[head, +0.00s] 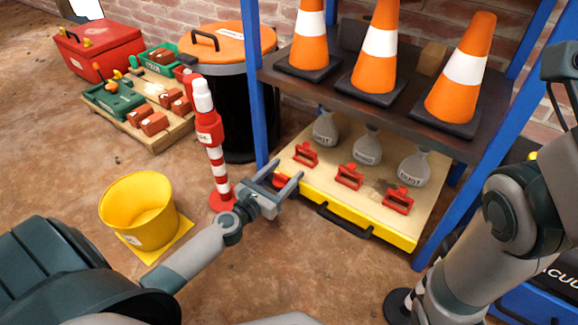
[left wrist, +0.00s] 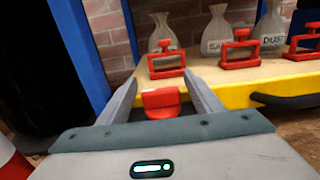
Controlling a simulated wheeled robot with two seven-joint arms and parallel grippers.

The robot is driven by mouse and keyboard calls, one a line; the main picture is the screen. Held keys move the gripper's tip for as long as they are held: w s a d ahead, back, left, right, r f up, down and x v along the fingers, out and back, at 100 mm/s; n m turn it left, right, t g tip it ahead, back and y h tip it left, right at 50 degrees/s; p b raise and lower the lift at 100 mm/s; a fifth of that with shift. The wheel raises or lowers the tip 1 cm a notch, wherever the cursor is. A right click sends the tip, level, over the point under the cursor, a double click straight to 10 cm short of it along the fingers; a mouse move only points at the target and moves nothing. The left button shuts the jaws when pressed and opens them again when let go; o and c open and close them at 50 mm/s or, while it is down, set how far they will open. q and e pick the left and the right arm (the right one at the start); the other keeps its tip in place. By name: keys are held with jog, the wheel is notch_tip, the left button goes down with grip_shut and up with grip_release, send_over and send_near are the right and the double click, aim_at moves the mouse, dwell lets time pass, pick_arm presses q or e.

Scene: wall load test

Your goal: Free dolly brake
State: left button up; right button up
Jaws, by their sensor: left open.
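The dolly (head: 322,203) is a low, pale wooden platform with a yellow front edge and a black handle (head: 343,222), partly under the shelf. It also shows in the left wrist view (left wrist: 232,96). A red pedal-like piece, seemingly the brake (head: 281,181), sits at its left front corner. In the left wrist view the red piece (left wrist: 161,102) lies between the fingers of my left gripper (left wrist: 162,83). My left gripper (head: 287,169) is open around it; I cannot tell whether either finger touches it. My right arm is at the right, its gripper out of view.
Three grey bags (head: 366,146) and three red handled pieces (head: 349,177) stand on the dolly. Above is a dark shelf (head: 330,88) with orange cones and blue posts (head: 258,100). A red-white post (head: 216,160) and yellow bucket (head: 140,212) stand left. Floor in front is clear.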

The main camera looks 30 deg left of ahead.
pick_arm(q)
jog(key=shift+w+d, duration=0.1)
jog(key=shift+w, duration=1.15)
jog(key=c, duration=1.1)
jog(key=shift+o, duration=0.2)
